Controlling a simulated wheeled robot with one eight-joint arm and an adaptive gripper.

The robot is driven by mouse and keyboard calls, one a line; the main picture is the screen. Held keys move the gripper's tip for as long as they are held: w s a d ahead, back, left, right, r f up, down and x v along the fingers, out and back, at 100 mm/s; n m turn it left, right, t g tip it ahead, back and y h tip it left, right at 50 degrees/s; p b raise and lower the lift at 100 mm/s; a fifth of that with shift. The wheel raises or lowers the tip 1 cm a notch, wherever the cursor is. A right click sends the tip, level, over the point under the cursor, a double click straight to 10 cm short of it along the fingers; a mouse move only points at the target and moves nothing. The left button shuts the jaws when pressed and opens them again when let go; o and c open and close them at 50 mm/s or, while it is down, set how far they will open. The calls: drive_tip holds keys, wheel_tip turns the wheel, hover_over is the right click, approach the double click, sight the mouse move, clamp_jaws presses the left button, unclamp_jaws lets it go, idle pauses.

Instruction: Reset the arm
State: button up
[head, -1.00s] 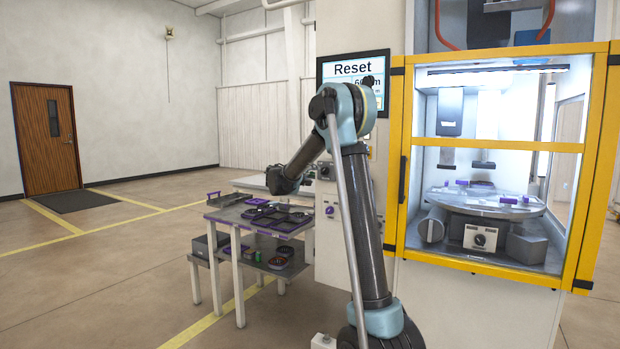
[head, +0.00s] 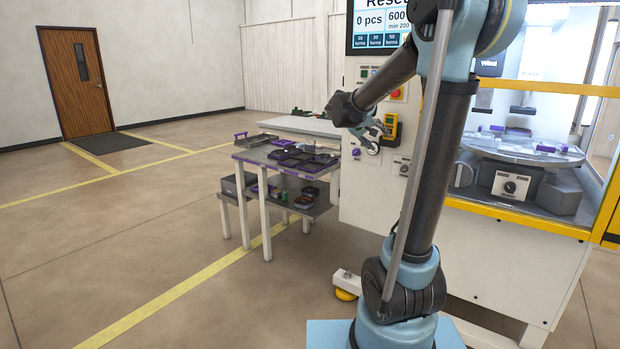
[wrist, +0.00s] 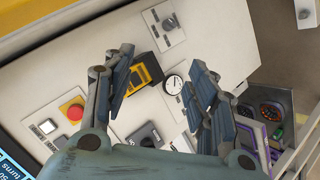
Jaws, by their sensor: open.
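My gripper (head: 374,136) is open and empty in front of the machine's white control panel (head: 378,185). In the wrist view its two blue-padded fingers (wrist: 162,68) are spread apart, with nothing between them. Behind them the panel (wrist: 225,30) carries a yellow device (wrist: 148,68), a round dial gauge (wrist: 173,84) and a red button on a yellow base (wrist: 73,110). In the head view the yellow device (head: 390,126) is just right of the gripper. I cannot tell whether the fingers touch the panel.
A table (head: 262,153) with dark trays and a lower shelf of bins stands left of the panel. A yellow-framed machine (head: 520,217) with a round table inside is at right. A screen (head: 375,25) hangs above the panel. The floor at left is clear.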

drive_tip(key=s+a+f+g+y, duration=0.1)
drive_tip(key=s+f+g+y, duration=0.1)
drive_tip(key=s+f, duration=0.5)
drive_tip(key=s+a+f+m+g+y, duration=0.1)
drive_tip(key=s+f, duration=0.7)
drive_tip(key=s, duration=1.1)
drive_tip(key=s+a+f+g+y, duration=0.2)
drive_tip(key=s+f+y, duration=0.3)
drive_tip(key=s, duration=0.9)
wheel_tip(320, 180, down, 3)
drive_tip(key=shift+a+f+m+g, duration=0.1)
drive_tip(key=shift+a+m+g, duration=0.25)
drive_tip(key=shift+a, duration=0.4)
drive_tip(key=shift+w+f, duration=0.2)
drive_tip(key=shift+w, duration=0.3)
